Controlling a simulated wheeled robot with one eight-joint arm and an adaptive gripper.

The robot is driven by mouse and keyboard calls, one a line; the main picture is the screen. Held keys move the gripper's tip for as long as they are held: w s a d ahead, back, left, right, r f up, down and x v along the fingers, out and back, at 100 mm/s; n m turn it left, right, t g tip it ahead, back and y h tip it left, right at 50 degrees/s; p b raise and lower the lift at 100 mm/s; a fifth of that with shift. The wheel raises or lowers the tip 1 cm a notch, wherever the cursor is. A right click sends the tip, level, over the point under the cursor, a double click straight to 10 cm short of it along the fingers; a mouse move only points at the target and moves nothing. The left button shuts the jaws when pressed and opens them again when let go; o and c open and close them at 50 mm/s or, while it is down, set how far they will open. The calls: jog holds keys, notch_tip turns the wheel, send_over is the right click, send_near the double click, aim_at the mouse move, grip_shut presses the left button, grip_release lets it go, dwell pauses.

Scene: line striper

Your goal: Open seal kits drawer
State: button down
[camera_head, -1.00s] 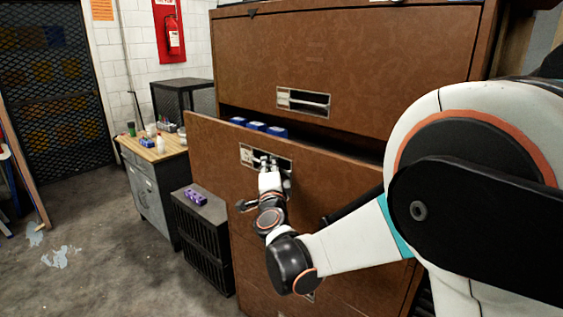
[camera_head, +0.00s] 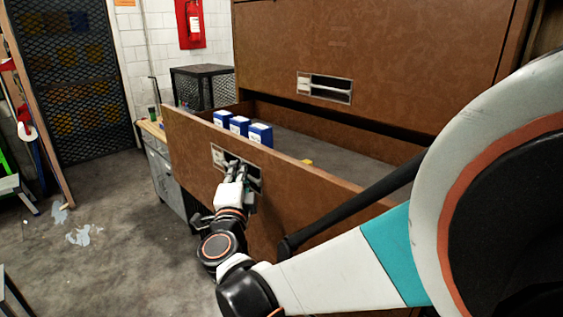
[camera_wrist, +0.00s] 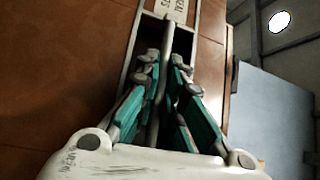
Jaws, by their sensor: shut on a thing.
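The seal kits drawer is a wide brown drawer (camera_head: 310,190) in a brown cabinet. It stands well open, and its inside shows behind the front panel. Several blue-and-white boxes (camera_head: 240,125) stand in its left part, and a small yellow thing (camera_head: 307,161) lies farther right. My gripper (camera_head: 236,172) is at the recessed handle with a label on the drawer front. In the wrist view, my gripper's teal-lined fingers (camera_wrist: 170,85) are shut on the handle bar (camera_wrist: 164,75). The label (camera_wrist: 172,9) is partly cut off by the view's top edge.
The closed upper drawer (camera_head: 370,55) has its own handle (camera_head: 325,88). A workbench (camera_head: 163,165) and a black mesh cabinet (camera_head: 203,87) stand left of the drawer. A red extinguisher (camera_head: 195,25) hangs on the wall. The floor at the left (camera_head: 110,200) is mostly clear.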

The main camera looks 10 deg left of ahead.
jog(key=c, duration=2)
grip_release()
jog(key=shift+s, duration=0.15)
jog(key=s+f, duration=0.1)
jog(key=s, duration=0.7)
jog(key=shift+d, duration=0.45)
jog(key=shift+w+f, duration=0.1)
